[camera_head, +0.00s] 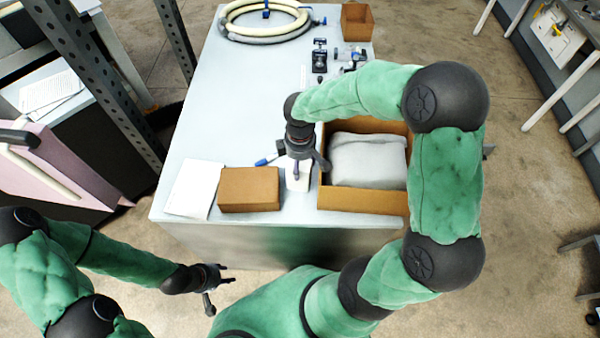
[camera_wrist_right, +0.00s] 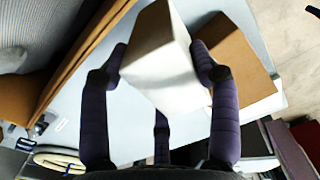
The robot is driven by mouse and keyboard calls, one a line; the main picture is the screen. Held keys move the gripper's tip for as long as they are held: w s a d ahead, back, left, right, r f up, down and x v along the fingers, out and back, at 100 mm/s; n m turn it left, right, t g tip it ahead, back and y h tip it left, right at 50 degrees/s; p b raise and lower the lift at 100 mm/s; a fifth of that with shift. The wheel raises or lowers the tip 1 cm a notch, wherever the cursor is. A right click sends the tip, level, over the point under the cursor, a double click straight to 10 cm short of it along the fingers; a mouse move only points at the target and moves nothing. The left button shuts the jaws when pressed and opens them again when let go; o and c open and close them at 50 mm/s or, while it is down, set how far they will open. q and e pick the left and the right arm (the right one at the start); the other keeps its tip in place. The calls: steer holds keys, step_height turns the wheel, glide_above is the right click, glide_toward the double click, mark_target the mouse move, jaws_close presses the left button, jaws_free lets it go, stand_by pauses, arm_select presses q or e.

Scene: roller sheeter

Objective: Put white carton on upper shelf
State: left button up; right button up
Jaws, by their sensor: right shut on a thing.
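The white carton (camera_head: 298,181) is at the front of the light table, between the small brown box and the open cardboard box. My right gripper (camera_head: 303,163) reaches down over it from above, shut on it. In the right wrist view the white carton (camera_wrist_right: 162,62) sits between the fingertips (camera_wrist_right: 160,68), upper part free. I cannot tell whether it touches the table. My left gripper (camera_head: 218,283) hangs empty in front of the table, low, with its fingers spread. No shelf board is clearly visible; perforated metal rack posts (camera_head: 95,75) stand at the left.
The small brown box (camera_head: 249,190) stands close left of the carton, beside papers (camera_head: 193,189). An open cardboard box (camera_head: 362,199) with a grey-white bag (camera_head: 368,160) is close right. A coiled hose (camera_head: 265,36), clamps and a small brown bin (camera_head: 357,22) lie further back. The table's middle left is clear.

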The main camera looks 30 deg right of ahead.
steer(key=shift+f, duration=2.25)
steer(key=shift+f, duration=0.15)
steer(key=o, duration=1.4)
